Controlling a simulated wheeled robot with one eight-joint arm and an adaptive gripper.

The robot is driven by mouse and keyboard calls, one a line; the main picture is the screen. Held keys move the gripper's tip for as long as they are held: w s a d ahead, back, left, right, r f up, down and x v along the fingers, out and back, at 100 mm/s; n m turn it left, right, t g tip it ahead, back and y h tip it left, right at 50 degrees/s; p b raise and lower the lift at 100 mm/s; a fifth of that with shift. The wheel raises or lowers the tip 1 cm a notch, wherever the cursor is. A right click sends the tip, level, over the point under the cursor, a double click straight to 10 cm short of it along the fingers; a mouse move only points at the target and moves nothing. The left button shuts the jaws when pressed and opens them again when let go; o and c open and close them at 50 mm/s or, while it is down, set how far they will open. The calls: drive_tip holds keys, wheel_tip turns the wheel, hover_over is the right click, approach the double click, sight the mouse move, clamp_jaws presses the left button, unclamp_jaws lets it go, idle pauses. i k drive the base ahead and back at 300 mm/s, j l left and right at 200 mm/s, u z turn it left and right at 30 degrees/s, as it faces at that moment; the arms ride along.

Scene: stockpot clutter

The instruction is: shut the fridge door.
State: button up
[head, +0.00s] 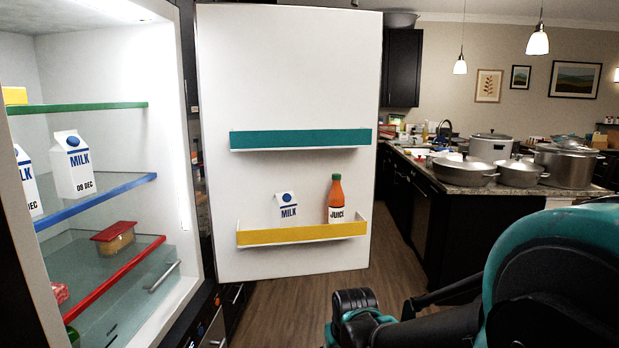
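The white fridge door (290,88) stands wide open in the head view, its inner side facing me. It has a teal shelf (300,139) and a yellow-fronted shelf (300,234) holding a milk carton (286,207) and a juice bottle (335,200). The open fridge (165,90) is at the left, with lit shelves. My gripper (352,318) is at the bottom centre, in front of the door's lower right and apart from it. It is seen partly from behind, and its fingertips are not clear.
Inside the fridge are milk cartons (73,164) and a red-lidded container (115,237). A counter (500,176) with several metal pots (567,163) stands at the right. Wooden floor (300,300) is clear below the door and towards the counter.

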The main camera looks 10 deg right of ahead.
sight(289, 95)
drive_tip(key=i+l+z, duration=0.1)
drive_tip(key=z, duration=0.25)
drive_tip(key=i+z, duration=0.1)
drive_tip(key=z, duration=0.3)
drive_tip(key=i+z, duration=0.1)
drive_tip(key=z, duration=0.25)
drive_tip(key=i+l+z, duration=0.15)
drive_tip(key=i+z, duration=0.15)
drive_tip(key=i, duration=0.65)
drive_tip(key=i+z, duration=0.3)
drive_tip(key=i, duration=0.6)
drive_tip(key=i+j+u, duration=0.1)
drive_tip(key=i+u, duration=0.35)
drive_tip(key=i+l+u, duration=0.1)
drive_tip(key=i+u, duration=0.35)
drive_tip(key=i+l+u, duration=0.25)
drive_tip(key=i+u, duration=0.25)
drive_tip(key=i+j+u, duration=0.2)
drive_tip(key=i+u, duration=0.75)
drive_tip(key=i+l+u, duration=0.2)
drive_tip(key=i+u, duration=0.25)
drive_tip(key=i, duration=0.15)
drive_tip(key=u, duration=0.95)
drive_tip(key=i+l+u, duration=0.1)
drive_tip(key=u, duration=0.85)
drive_tip(key=l+u, duration=0.1)
drive_tip(key=u, duration=0.9)
